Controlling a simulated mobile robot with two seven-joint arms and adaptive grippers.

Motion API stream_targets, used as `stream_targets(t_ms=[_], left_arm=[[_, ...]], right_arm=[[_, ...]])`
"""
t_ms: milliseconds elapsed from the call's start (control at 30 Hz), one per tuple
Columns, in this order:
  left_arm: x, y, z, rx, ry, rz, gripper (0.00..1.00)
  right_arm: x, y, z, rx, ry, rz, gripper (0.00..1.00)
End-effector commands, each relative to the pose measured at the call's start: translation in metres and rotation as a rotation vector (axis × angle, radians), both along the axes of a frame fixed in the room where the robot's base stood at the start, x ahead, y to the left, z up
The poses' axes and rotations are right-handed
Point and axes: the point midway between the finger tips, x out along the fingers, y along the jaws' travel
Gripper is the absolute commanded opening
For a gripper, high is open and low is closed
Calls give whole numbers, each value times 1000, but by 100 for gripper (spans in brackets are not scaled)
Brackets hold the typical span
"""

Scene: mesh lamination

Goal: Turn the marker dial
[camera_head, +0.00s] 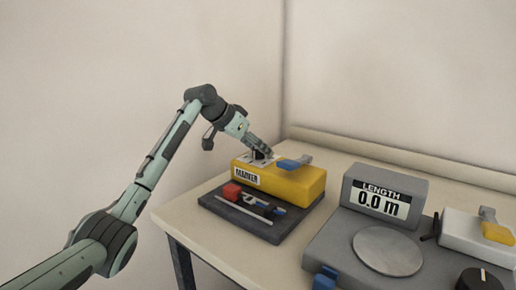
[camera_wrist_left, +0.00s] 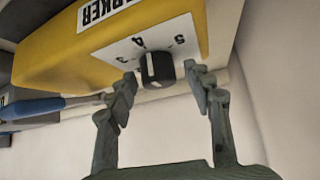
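The yellow marker unit (camera_head: 297,186) stands on a dark base at the table's left side, with a "MARKER" label on its front. Its black dial (camera_wrist_left: 157,69) sits on a white numbered plate (camera_wrist_left: 128,48) in the left wrist view; the numbers 3, 4 and 5 are readable. The white line on the dial is near the 4. My left gripper (camera_head: 270,155) is at the top of the unit. In the wrist view its fingers (camera_wrist_left: 160,88) are open on either side of the dial, with visible gaps. In the head view the gripper hides the dial. My right gripper is not in view.
A blue-handled lever (camera_head: 290,163) is on the unit close to my gripper. Red and blue parts (camera_head: 254,203) lie on the dark base. A grey "LENGTH 0.0 m" display (camera_head: 384,196), round plate (camera_head: 387,251) and black knob (camera_head: 479,280) are to the right. A wall stands behind.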

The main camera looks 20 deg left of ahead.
Motion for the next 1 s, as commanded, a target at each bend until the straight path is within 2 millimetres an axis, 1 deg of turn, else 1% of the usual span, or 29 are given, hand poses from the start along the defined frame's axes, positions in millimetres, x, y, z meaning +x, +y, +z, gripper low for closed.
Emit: stream_targets(t_ms=[167,233,367,467,800,1000], left_arm=[[0,0,0,0,0,0,53],[0,0,0,0,0,0,53],[-4,3,6,-1,-2,1,53],[-13,10,17,1,-3,1,53],[-55,36,67,1,-4,1,53],[-69,44,82,1,0,1,53]], right_arm=[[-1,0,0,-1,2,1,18],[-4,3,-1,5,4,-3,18],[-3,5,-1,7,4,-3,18],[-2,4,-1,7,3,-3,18],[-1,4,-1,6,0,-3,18],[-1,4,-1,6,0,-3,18]])
